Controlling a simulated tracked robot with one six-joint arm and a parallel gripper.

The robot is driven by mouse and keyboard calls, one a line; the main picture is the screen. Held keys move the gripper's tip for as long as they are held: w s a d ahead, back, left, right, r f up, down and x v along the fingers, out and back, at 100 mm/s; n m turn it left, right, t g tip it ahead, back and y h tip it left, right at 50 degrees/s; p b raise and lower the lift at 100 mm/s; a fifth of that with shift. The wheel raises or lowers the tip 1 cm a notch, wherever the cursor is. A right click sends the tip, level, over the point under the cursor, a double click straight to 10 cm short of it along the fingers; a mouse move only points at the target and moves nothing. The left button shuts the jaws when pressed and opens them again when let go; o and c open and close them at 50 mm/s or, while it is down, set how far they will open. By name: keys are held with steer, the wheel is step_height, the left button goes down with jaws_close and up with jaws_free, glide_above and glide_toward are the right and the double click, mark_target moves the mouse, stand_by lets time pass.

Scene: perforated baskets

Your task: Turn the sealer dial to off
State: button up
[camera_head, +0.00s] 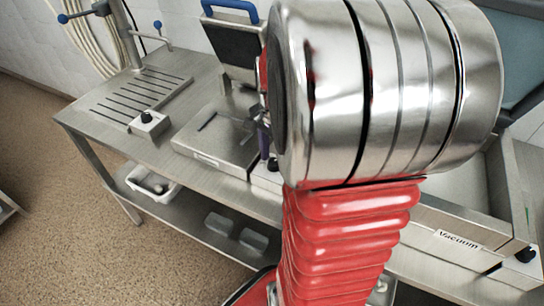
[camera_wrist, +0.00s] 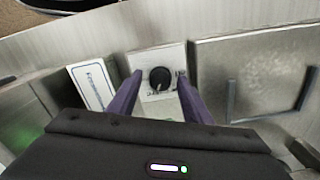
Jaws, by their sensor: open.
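The sealer dial (camera_wrist: 159,77) is a round black knob with a pale pointer line, on a light plate (camera_wrist: 144,57) with small marks. My gripper (camera_wrist: 159,73) is open, with one purple finger on each side of the dial. I cannot tell whether either finger touches it. In the head view the dial (camera_head: 272,164) shows just below a purple fingertip of my gripper (camera_head: 263,140). My silver and red arm hides most of the gripper there.
A label plate (camera_wrist: 92,87) with blue lettering is left of the dial. On the steel bench (camera_head: 95,112) stand a small box with a black knob (camera_head: 148,123) and a unit labelled Vacuum (camera_head: 458,241).

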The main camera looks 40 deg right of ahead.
steer(key=shift+c, duration=0.6)
steer(key=c, duration=0.9)
steer(key=shift+a, duration=0.2)
steer(key=shift+c, duration=0.2)
steer(key=shift+d, duration=0.15)
